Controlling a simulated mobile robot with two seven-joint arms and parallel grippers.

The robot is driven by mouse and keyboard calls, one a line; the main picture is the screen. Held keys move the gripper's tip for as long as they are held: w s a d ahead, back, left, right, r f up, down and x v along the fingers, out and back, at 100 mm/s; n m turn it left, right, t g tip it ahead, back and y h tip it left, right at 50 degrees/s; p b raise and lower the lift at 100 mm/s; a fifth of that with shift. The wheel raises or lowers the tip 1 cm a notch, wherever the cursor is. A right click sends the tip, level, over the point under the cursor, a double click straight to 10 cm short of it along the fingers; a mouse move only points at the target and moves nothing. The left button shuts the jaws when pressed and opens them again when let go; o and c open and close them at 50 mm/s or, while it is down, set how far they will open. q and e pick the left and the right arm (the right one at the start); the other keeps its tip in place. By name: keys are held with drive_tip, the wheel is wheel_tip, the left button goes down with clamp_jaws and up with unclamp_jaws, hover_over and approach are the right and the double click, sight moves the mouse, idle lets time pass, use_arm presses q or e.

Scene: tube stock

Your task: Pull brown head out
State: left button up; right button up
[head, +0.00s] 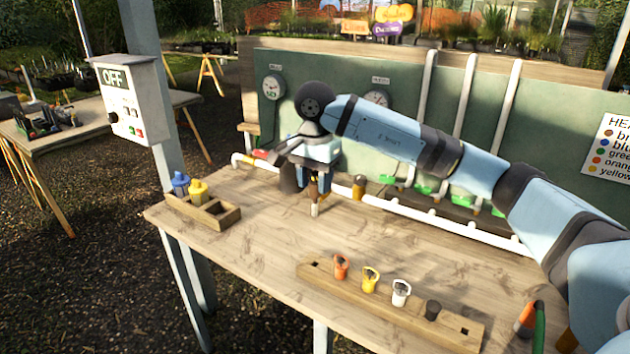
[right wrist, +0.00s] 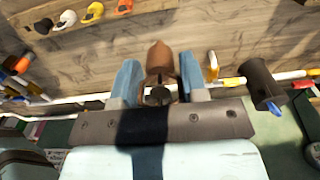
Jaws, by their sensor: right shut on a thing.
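My right gripper (head: 313,183) reaches over the back half of the wooden table. It is shut on a brown head (right wrist: 158,62), which sits between the two blue fingers in the right wrist view. In the head view the brown head (head: 313,192) shows under the gripper, with a pale tip pointing down. The white pipe (head: 340,191) runs just behind it. I cannot tell whether the head is clear of the pipe. My left gripper is not in view.
An ochre head (head: 358,187) stands at the pipe to the right. A wooden rack (head: 325,277) in front holds several heads. A wooden box (head: 228,217) at left holds blue and yellow heads. A control box (head: 138,97) reads OFF. The table's middle is clear.

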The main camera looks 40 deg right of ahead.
drive_tip(key=shift+r+p, duration=0.6)
drive_tip(key=shift+r, duration=0.55)
drive_tip(key=shift+r+p, duration=0.65)
drive_tip(key=shift+r, duration=0.55)
